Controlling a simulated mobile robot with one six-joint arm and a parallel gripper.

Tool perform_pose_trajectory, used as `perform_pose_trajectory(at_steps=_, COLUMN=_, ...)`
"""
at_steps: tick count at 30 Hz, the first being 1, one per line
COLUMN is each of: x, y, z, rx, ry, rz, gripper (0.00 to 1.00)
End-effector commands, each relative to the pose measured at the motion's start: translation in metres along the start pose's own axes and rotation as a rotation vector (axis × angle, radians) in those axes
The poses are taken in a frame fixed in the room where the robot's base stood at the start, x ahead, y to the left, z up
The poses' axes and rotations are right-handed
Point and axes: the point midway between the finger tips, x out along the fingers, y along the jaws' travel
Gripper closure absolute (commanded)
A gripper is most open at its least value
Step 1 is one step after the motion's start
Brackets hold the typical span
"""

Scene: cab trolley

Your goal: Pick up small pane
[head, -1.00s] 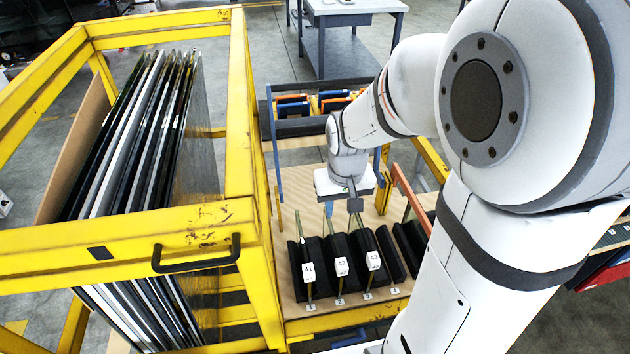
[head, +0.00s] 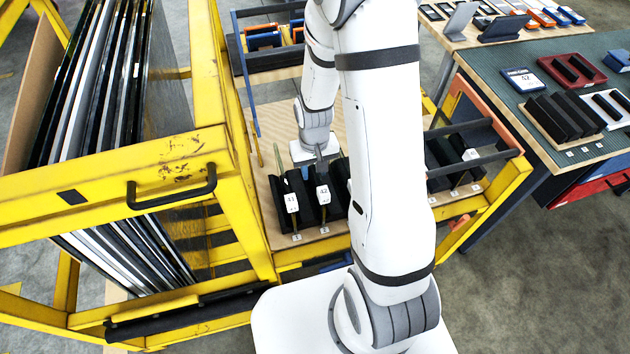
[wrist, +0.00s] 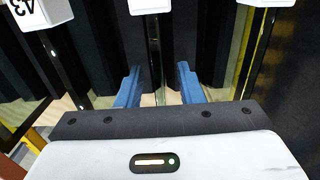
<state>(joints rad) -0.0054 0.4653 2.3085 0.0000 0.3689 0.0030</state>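Small panes stand edge-up in black slotted holders on the trolley's wooden deck. In the head view, white tags mark pane 41 (head: 291,203) and pane 42 (head: 323,196); my arm hides most of what is right of them. My gripper (head: 321,166) points down just behind the pane 42 tag. In the wrist view, my gripper's two blue fingers (wrist: 158,78) are apart. A thin glass pane edge (wrist: 153,45) with a white tag above it runs between them, and I see no finger touching it. The pane tagged 43 (wrist: 40,12) is at upper left.
A yellow rack (head: 165,152) with large upright sheets stands left. More black holders (head: 455,160) and a dark rail (head: 475,141) lie right of my arm. A green-topped bench (head: 497,68) with trays is at far right. Grey floor (head: 530,260) is open in front of it.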

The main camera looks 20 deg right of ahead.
Motion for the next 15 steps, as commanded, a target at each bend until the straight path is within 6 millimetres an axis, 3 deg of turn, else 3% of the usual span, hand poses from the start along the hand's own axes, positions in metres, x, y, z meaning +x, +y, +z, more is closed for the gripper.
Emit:
perform_pose_trajectory(at_steps=6, x=0.018, y=0.000, z=-0.001, rx=0.000, ry=0.000, rz=0.000, gripper=0.66)
perform_pose_trajectory(at_steps=13, x=0.019, y=0.001, z=-0.001, rx=0.001, ry=0.002, rz=0.000, gripper=0.66)
perform_pose_trajectory(at_steps=15, x=0.019, y=0.001, z=-0.001, rx=0.001, ry=0.002, rz=0.000, gripper=0.71)
